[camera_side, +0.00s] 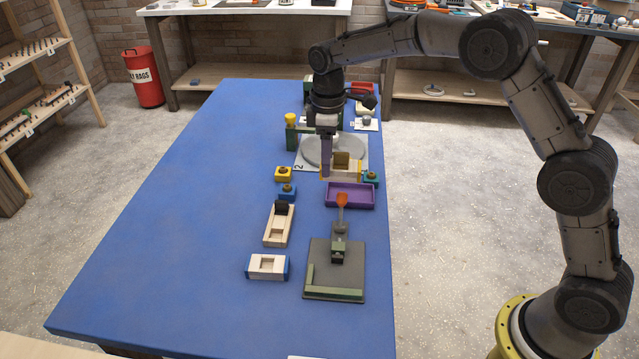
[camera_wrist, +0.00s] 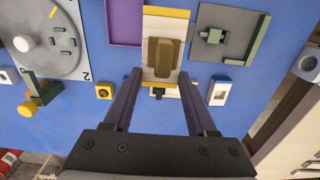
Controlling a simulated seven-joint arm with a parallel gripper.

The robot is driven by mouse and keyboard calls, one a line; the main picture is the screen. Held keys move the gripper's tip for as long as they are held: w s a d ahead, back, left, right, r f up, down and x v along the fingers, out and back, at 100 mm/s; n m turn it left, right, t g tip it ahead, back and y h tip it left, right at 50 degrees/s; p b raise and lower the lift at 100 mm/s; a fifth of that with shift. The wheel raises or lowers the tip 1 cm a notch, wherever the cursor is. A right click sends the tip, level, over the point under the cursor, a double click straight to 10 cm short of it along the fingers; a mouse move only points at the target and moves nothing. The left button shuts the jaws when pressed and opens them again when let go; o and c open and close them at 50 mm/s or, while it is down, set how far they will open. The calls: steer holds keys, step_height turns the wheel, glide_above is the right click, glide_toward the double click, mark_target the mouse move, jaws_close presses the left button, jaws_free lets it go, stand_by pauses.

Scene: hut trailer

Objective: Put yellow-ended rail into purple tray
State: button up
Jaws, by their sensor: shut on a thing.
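The yellow-ended rail (camera_side: 345,171) is a pale wooden bar with yellow ends and a brown raised middle. It also shows in the wrist view (camera_wrist: 152,55), between my purple fingers. My gripper (camera_side: 327,170) is shut on the rail, with the fingertips at its sides in the wrist view (camera_wrist: 160,73). The purple tray (camera_side: 350,204) is shallow and rectangular, on the blue table just in front of the rail in the side view. In the wrist view the tray (camera_wrist: 124,24) is left of the rail. The rail appears raised off the table; its exact height is unclear.
A grey plate with green bars (camera_side: 334,278) is in front of the tray. A blue-ended rail (camera_side: 267,267) and a black-ended rail (camera_side: 278,229) lie to its left. A round grey turntable (camera_side: 318,150) is behind. The table's left half (camera_side: 180,210) is clear.

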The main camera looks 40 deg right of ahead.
steer(key=w+d, duration=0.4)
steer(key=d, duration=0.3)
steer(key=shift+s+d+f, duration=0.1)
steer(key=shift+f, duration=1.25)
steer(key=shift+s+d+f, duration=0.1)
steer(key=shift+f, duration=1.2)
steer(key=shift+f, duration=3.8)
steer(key=o, duration=1.3)
